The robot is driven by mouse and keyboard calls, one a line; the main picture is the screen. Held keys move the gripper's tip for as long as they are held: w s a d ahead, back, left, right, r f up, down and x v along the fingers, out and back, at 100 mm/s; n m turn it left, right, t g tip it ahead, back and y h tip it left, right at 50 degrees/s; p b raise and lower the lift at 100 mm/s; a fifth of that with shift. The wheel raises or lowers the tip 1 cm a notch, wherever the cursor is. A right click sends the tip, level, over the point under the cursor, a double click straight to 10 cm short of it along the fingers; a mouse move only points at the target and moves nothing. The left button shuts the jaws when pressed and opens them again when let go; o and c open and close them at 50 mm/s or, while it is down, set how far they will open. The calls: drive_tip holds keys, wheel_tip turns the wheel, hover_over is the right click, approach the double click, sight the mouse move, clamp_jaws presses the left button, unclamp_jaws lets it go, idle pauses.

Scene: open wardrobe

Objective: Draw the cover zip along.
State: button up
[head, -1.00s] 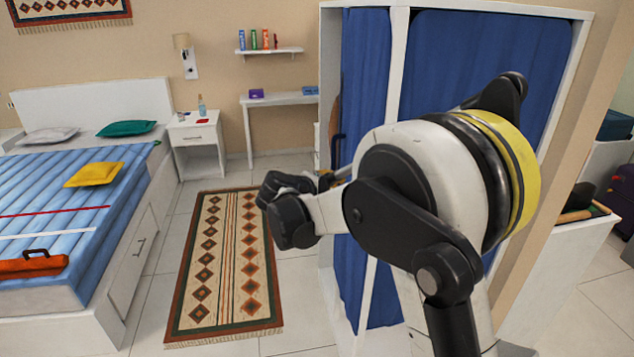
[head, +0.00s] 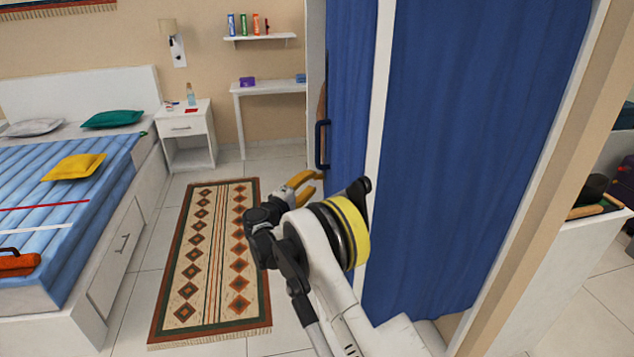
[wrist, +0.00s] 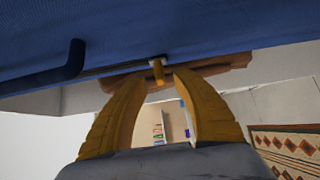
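The blue wardrobe cover (head: 470,150) hangs over a white frame in the head view and fills the top of the wrist view (wrist: 200,28). In the head view my gripper (head: 310,186) is beside the cover's left edge. The pull cannot be made out there.
A dark blue handle (head: 321,145) stands out from the cover's left side and also shows in the wrist view (wrist: 66,64). A patterned rug (head: 213,260) lies on the floor left of my arm. A bed (head: 55,215) stands farther left.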

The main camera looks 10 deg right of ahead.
sight(314, 179)
drive_tip(key=shift+b+x, duration=0.5)
drive_tip(key=shift+x, duration=1.5)
drive_tip(key=shift+r, duration=0.1)
clamp_jaws()
